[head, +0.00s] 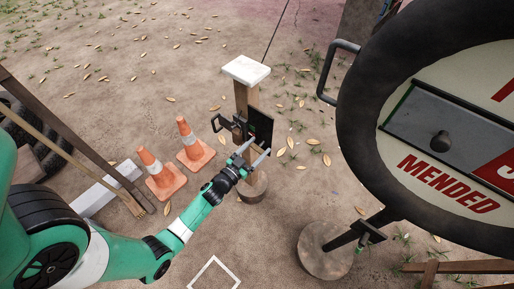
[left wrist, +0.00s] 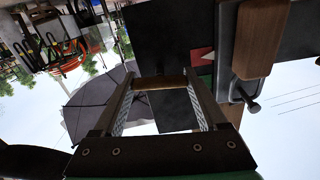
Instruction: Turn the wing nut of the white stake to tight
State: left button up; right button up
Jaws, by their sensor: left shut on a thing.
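The white stake is a wooden post with a white cap (head: 246,70), standing upright left of centre in the head view. A dark plate (head: 260,127) and a black handle (head: 219,122) are at its side. My left gripper (head: 251,152) is low at the post, below the plate, with its fingers set apart. In the left wrist view a brown bar-like piece (left wrist: 160,83) spans between the two fingertips, and the gripper is shut on it. I cannot make out the wing nut or tell whether this piece belongs to it. My right gripper is not in view.
Two orange cones (head: 160,174) (head: 194,143) stand just left of the stake. A large round sign reading "MENDED" (head: 460,190) fills the right, on a round base (head: 325,252). Planks and a tyre (head: 35,135) lie left. Bare ground is open behind.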

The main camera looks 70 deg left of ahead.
pick_arm(q)
jog(key=m, duration=0.8)
jog(key=shift+d+f+m+b, duration=0.1)
jog(key=shift+m+b, duration=0.2)
jog(key=shift+b, duration=0.1)
jog(key=m, duration=0.4)
jog(key=shift+m+b, duration=0.3)
jog(key=shift+b, duration=0.05)
jog(key=shift+m, duration=1.8)
jog(key=o, duration=1.3)
